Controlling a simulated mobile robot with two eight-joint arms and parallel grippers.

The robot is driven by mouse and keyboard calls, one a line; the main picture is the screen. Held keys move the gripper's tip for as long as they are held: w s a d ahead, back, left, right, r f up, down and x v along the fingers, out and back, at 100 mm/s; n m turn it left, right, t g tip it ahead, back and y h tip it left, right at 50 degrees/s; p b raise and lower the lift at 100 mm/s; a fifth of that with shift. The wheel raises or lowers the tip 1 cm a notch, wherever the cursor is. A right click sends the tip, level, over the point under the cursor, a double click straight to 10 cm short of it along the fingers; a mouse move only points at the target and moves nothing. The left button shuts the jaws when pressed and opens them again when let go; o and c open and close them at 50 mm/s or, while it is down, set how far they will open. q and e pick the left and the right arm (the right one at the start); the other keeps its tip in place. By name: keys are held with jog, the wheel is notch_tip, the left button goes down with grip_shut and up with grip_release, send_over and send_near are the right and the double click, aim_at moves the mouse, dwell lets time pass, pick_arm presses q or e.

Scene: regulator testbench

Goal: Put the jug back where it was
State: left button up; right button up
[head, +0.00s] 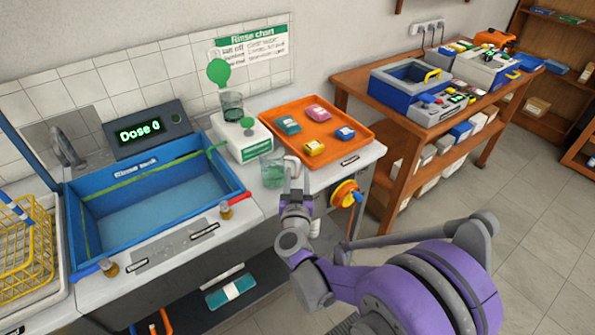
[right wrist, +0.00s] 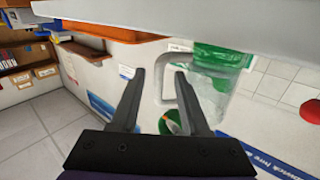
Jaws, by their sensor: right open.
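The jug (head: 271,172) is a clear vessel with pale green contents. It stands on the counter in front of the white dosing unit, left of the orange tray. My right gripper (head: 294,178) is close to its handle side, at the counter's front edge. In the right wrist view my right gripper (right wrist: 160,72) is open. The grey jug handle (right wrist: 186,98) shows near and partly behind one finger, and I cannot tell if they touch. The jug body (right wrist: 222,68), with green showing, is beyond the handle. My left gripper is not in view.
The orange tray (head: 358,141) holds several small coloured blocks.

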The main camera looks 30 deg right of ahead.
jog(key=v, duration=1)
jog(key=s+a+n+y, duration=0.2)
jog(key=a+n+y, duration=0.6)
jog(key=a+y, duration=0.35)
jog(key=s+d+f+g+h, duration=0.1)
jog(key=s+f+g, duration=0.3)
jog(key=s, duration=0.4)
jog(key=s+d+f+m+g+h, duration=0.1)
jog(key=s+d+f+g, duration=0.1)
jog(key=s+f+g, duration=0.3)
jog(key=s+g, duration=0.1)
jog(key=s, duration=0.3)
jog(key=shift+f, duration=0.3)
jog(key=shift+s+d, duration=0.1)
